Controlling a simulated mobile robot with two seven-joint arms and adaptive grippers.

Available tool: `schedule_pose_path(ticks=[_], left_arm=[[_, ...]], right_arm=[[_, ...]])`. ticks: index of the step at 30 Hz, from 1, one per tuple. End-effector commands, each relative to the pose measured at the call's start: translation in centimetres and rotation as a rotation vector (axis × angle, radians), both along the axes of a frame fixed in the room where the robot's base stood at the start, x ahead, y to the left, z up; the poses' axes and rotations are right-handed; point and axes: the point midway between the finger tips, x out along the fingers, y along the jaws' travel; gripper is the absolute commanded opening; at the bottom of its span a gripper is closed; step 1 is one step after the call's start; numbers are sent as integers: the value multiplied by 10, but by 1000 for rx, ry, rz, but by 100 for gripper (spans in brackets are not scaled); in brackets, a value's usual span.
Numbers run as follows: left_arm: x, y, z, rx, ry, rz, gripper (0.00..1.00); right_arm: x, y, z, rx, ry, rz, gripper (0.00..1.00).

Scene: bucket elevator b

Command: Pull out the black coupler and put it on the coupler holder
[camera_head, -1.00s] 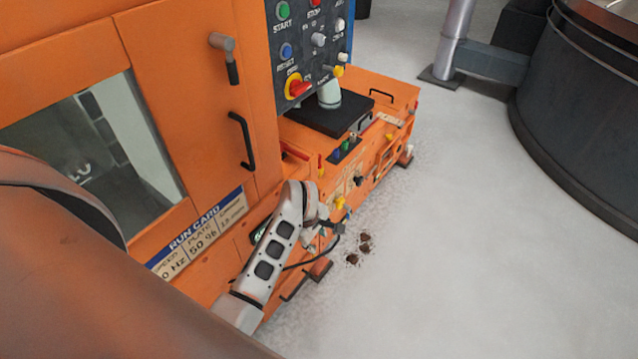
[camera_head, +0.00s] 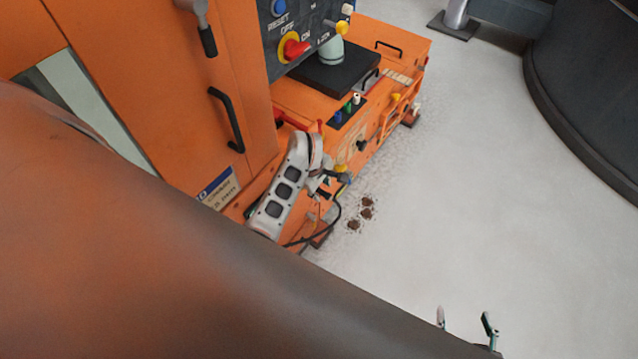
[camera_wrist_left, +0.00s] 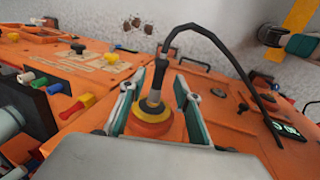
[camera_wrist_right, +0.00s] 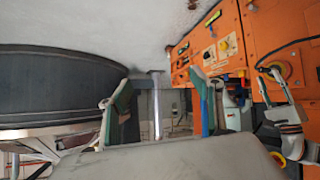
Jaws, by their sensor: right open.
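The black coupler (camera_wrist_left: 157,82) stands upright in a round orange-and-yellow socket (camera_wrist_left: 150,122) on the orange machine, in the left wrist view. A black cable loops from its top to the right. My left gripper (camera_wrist_left: 155,100) has its two fingers on either side of the coupler, with visible gaps, so it looks open around it. In the head view my left gripper (camera_head: 322,185) is at the machine's side, and the coupler is hard to make out. My right gripper (camera_head: 464,328) is open and empty over the floor; its fingers show in the right wrist view (camera_wrist_right: 160,105). I cannot identify the coupler holder.
The orange machine (camera_head: 385,60) has a control panel, a door handle (camera_head: 228,120), and several coloured knobs near my left gripper. A large dark round tank (camera_head: 590,90) stands at upper right. Brown spots (camera_head: 366,213) mark the floor. The grey floor between is clear.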

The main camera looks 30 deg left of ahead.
Motion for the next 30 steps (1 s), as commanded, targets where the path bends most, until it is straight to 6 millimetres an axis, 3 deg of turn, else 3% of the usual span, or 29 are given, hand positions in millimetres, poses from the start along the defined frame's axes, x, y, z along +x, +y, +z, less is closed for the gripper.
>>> schedule_pose_path(ticks=[6,17,21,30], left_arm=[[6,-1,-21,-1,0,0,33],[7,-1,-25,0,-1,0,33],[7,-1,-25,0,-1,0,0],[7,-2,-25,0,-1,0,0]], right_arm=[[5,10,6,15,-21,12,65],[7,10,9,15,-27,13,65],[8,9,9,13,-27,13,65],[7,8,6,11,-23,12,65]])
